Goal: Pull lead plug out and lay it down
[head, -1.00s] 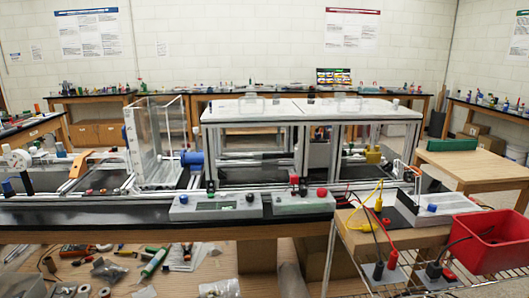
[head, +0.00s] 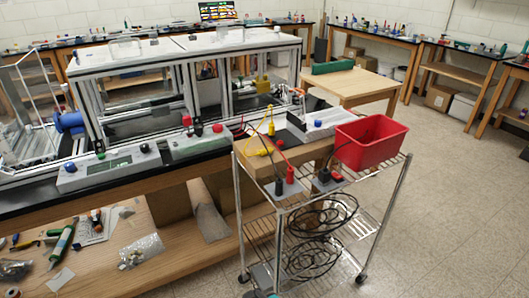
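Several lead plugs show on and beside the wire cart (head: 240,215). A black plug (head: 279,187) and a red plug (head: 290,175) stand upright side by side near the cart's front left. Another black plug (head: 324,176) and a red one beside it (head: 336,178) are just left of the red bin (head: 362,152). A yellow plug (head: 271,128) stands further back, with a yellow lead (head: 258,150) looping near it. I cannot tell which plug the task means, or exactly how each is seated. My gripper is not in view.
Coiled black cables (head: 315,255) lie on the cart's lower shelves. The extrusion frame (head: 190,70) and two control boxes, one grey with a display (head: 110,166), stand on the bench to the left. The floor (head: 440,220) right of the cart is clear.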

